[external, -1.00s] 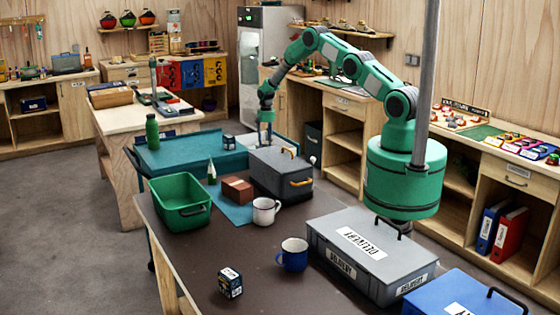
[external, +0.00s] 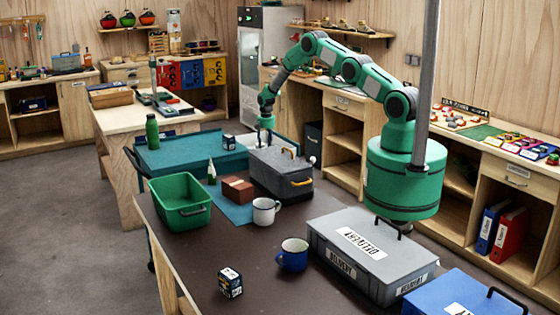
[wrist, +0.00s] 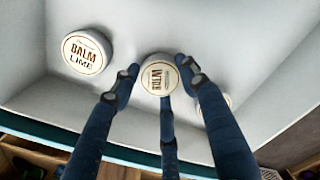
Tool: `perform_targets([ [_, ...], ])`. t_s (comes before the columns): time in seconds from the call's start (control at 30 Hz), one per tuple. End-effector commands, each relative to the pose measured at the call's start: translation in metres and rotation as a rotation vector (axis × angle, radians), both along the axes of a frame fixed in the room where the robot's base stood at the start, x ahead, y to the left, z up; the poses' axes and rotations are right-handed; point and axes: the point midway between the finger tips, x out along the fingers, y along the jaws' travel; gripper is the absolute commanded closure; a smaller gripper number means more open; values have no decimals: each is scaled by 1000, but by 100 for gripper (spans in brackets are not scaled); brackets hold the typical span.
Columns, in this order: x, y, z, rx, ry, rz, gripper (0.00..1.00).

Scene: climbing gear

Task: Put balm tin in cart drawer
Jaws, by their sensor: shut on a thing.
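My gripper (wrist: 160,72) is shut on a small round white balm tin (wrist: 157,78), its dark fingers around the sides. The tin's label faces the wrist camera. It is inside a pale, walled drawer (wrist: 210,28); whether it touches the drawer floor I cannot tell. A second tin, labelled balm lime (wrist: 87,52), lies apart to the left in the drawer. A pale round thing (wrist: 228,101) is mostly hidden behind the right finger. In the external view my gripper (external: 264,136) is at the teal cart (external: 190,153), partly hidden by the dark grey box; the held tin does not show there.
The dark grey toolbox (external: 280,172) stands in front of my gripper. A green bottle (external: 152,131) and a small dark box (external: 229,142) stand on the cart. A green bin (external: 180,202), mugs and a grey delivery case (external: 372,252) are on the near table.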

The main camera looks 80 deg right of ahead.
Motion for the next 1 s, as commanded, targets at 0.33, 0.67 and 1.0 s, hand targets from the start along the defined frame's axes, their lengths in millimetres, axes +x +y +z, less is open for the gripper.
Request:
perform_targets([
  [0.33, 0, 0, -3, 0, 0, 0, 37],
  [0.67, 0, 0, -1, 0, 0, 0, 37],
  [1.0, 0, 0, 25, -1, -1, 0, 37],
])
